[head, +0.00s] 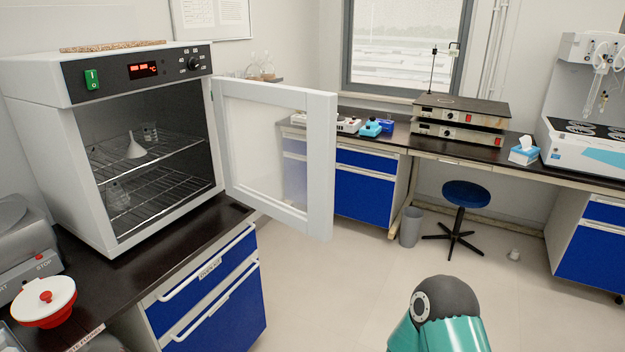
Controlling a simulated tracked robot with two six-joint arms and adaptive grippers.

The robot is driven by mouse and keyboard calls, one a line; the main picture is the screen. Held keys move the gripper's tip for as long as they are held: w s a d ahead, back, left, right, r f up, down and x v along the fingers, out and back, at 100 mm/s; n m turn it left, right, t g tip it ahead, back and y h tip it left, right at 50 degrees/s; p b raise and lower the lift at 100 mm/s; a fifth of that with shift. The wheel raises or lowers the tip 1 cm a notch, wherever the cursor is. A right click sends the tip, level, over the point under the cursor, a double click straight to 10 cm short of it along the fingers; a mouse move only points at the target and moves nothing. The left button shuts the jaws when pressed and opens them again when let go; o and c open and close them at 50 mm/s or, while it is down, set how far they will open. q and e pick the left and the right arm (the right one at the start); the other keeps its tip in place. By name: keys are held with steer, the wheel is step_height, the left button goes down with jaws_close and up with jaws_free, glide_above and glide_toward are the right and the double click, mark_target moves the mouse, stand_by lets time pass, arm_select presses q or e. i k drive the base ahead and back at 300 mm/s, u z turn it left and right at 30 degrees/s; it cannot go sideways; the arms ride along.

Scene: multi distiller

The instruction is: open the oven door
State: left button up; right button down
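The white oven (45,150) stands on the dark counter at the left. Its glass-paned door (318,165) is swung wide open on the oven's right side and sticks out past the counter's edge over the floor. The oven's inside shows wire shelves (150,160) with a white funnel (136,148) and glassware on them. Neither of my grippers is in view, and nothing is seen touching the door. Only a teal and dark grey arm part of mine shows at the bottom, right of the middle, well apart from the door.
The dark counter (190,232) has blue drawers (215,275) below the oven. A red and white round container (45,300) stands at the front left. A blue stool (466,194) and a grey bin (410,227) stand by the far bench. The floor in the middle is clear.

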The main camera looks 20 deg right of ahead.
mark_target(277, 143)
steer(key=u, duration=0.05)
steer(key=i, duration=1)
steer(key=z, duration=0.05)
